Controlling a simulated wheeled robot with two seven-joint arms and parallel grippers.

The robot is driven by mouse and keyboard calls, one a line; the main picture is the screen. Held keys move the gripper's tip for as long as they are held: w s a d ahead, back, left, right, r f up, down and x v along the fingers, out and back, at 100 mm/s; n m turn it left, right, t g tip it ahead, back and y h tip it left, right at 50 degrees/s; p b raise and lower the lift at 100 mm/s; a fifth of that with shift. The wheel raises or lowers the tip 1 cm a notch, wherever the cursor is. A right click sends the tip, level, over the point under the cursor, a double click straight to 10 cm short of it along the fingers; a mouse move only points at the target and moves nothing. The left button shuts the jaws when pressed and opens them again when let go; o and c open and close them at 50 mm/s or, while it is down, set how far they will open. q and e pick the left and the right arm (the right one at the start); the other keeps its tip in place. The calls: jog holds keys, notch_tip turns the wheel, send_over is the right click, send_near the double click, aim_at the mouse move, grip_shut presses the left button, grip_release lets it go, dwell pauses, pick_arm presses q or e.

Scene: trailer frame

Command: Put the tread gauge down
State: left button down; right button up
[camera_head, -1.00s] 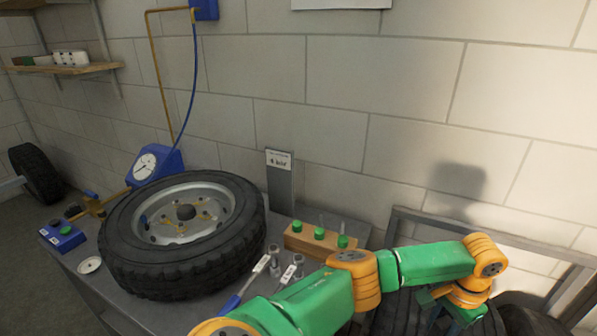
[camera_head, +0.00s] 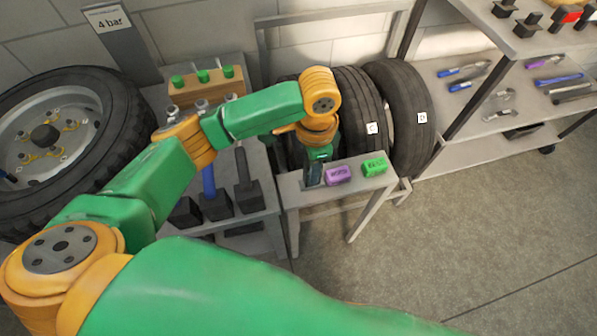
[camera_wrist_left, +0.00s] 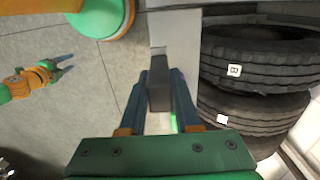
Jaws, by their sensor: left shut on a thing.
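My left gripper (camera_head: 314,172) is low over the left end of a small grey stand (camera_head: 345,176). In the left wrist view its two fingers (camera_wrist_left: 163,100) are shut on a dark grey block, which I take to be the tread gauge (camera_wrist_left: 158,68). The gauge overlaps the stand's pale top; I cannot tell whether it touches it. In the head view the gauge is mostly hidden by the gripper. My right gripper (camera_wrist_left: 62,68) shows small at the left of the wrist view, fingers apart and empty.
A purple block (camera_head: 338,175) and a green block (camera_head: 374,167) lie on the stand right of the gripper. Upright tyres (camera_head: 400,115) stand behind it. Black-headed tools (camera_head: 216,205) hang at the left bench. A tool shelf (camera_head: 480,95) stands right; the floor in front is clear.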

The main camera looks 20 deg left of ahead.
pick_arm(q)
jog(key=a+f, duration=0.1)
jog(key=f, duration=0.1)
jog(key=w+a+f, duration=0.1)
jog(key=f, duration=0.1)
jog(key=a+f, duration=0.1)
jog(key=f, duration=0.2)
jog(key=shift+w, duration=0.35)
jog(key=shift+f, duration=0.15)
jog(key=shift+f, duration=0.1)
jog(key=c, duration=0.6)
grip_release()
notch_tip(320, 180, up, 12)
jog(key=shift+r, duration=0.15)
